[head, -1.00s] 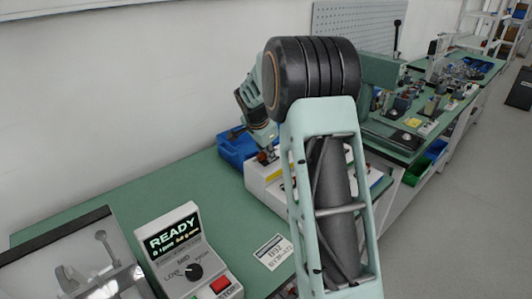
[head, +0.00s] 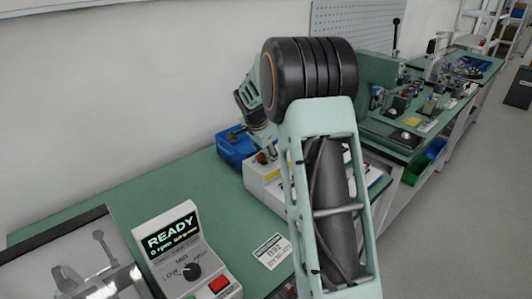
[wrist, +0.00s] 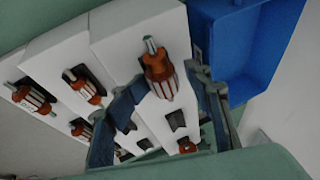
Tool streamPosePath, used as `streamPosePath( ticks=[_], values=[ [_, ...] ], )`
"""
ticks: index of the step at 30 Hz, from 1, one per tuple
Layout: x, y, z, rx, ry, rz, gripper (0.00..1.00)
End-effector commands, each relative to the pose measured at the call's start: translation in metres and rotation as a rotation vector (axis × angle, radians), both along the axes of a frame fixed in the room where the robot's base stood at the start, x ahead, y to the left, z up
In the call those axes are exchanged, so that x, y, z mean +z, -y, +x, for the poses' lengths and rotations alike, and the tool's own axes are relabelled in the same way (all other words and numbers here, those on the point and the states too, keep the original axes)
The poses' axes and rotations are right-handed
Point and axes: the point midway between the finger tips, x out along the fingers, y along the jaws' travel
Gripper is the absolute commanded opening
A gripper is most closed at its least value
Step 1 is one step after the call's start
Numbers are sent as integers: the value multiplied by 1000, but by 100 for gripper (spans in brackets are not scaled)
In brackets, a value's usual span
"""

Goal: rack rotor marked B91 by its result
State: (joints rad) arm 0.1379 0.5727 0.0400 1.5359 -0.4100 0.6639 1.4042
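Several rotors with orange-red windings and metal shafts sit in the slots of white rack blocks in the wrist view. One rotor (wrist: 160,75) stands between my fingers, shaft tip up; I cannot read any B91 mark. My gripper (wrist: 165,115) is open, with gaps between both fingers and that rotor. In the head view my gripper is low over the white rack (head: 258,181), its fingers mostly hidden. The tester (head: 187,250) has a lit READY screen showing 0 rpm, a dial and a red button. A label card (head: 272,251) lies nearby, seeming to read B92.
A blue bin (head: 232,150) stands right behind the rack and also shows in the wrist view (wrist: 245,40). A clear-covered fixture (head: 80,265) is at the left. Green bench (head: 150,190) between them is clear. Another equipment bench stands at the right.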

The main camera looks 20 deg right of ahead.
Motion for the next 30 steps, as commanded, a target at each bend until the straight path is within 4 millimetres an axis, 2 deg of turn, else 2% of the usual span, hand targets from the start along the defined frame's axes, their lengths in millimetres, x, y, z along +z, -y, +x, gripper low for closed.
streamPosePath(
  ticks=[4, 7, 15, 21, 25, 30],
  values=[
    [2, -2, -1, 2, 0, 2, 46],
    [13, -5, -3, 1, 4, 1, 46],
    [64, -19, -24, 2, 6, 1, 46],
    [94, -28, -37, 0, 3, 0, 46],
    [104, -31, -42, 0, 2, 1, 46],
    [108, -32, -44, 0, 0, 1, 46]
  ],
)
